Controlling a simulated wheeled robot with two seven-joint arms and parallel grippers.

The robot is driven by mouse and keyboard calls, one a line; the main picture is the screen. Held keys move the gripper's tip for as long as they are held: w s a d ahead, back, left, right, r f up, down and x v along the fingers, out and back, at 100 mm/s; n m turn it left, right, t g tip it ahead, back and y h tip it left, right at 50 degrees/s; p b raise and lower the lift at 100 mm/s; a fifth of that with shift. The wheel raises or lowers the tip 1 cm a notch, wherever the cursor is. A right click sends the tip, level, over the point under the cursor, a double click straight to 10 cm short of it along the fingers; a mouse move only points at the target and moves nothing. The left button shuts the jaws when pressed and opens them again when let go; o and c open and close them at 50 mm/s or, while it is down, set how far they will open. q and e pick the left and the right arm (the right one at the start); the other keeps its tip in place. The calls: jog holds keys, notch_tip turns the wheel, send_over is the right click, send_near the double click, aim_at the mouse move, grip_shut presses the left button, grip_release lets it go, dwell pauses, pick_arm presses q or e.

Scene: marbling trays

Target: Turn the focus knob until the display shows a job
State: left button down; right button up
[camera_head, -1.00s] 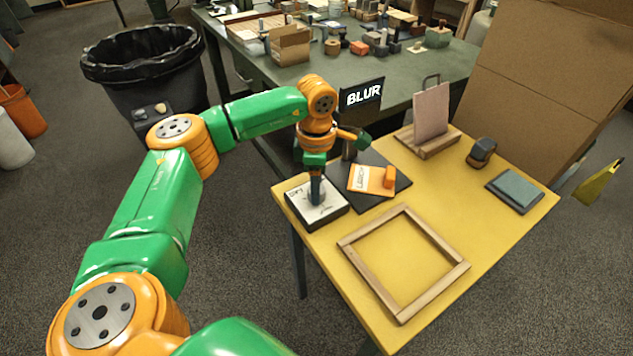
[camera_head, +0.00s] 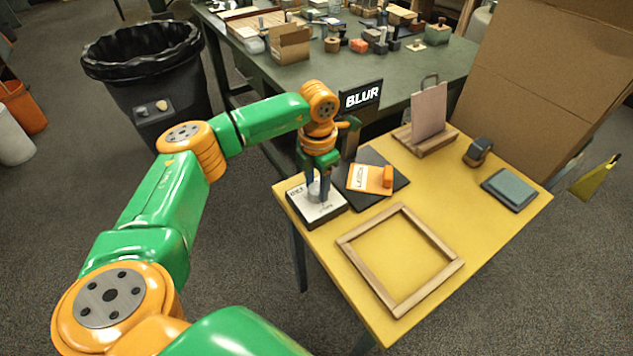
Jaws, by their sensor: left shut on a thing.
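The focus knob (camera_head: 315,190) is a small grey cylinder on a box with a white top face (camera_head: 327,209) and dark sides, at the left corner of the yellow table. My left gripper (camera_head: 319,188) points down over the box with its fingers on either side of the knob, shut on it. The fingers partly hide the knob. The black display (camera_head: 361,96) stands behind the arm and reads "BLUR" in white letters. My right gripper is not in view.
On the yellow table (camera_head: 478,218) lie a wooden frame (camera_head: 356,258), a dark board (camera_head: 398,183) with an orange-and-white card (camera_head: 363,177), a wooden stand with a pinkish panel (camera_head: 429,112), a dark rounded block (camera_head: 477,152) and a grey-green pad (camera_head: 511,188). A bin (camera_head: 165,85) stands left.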

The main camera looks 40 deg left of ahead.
aim_at(317, 189)
pick_arm(q)
jog(key=shift+n, duration=0.4)
jog(key=shift+c, duration=1.7)
grip_release()
jog(key=shift+r, duration=0.1)
notch_tip(317, 189, up, 7)
jog(key=shift+d, duration=0.1)
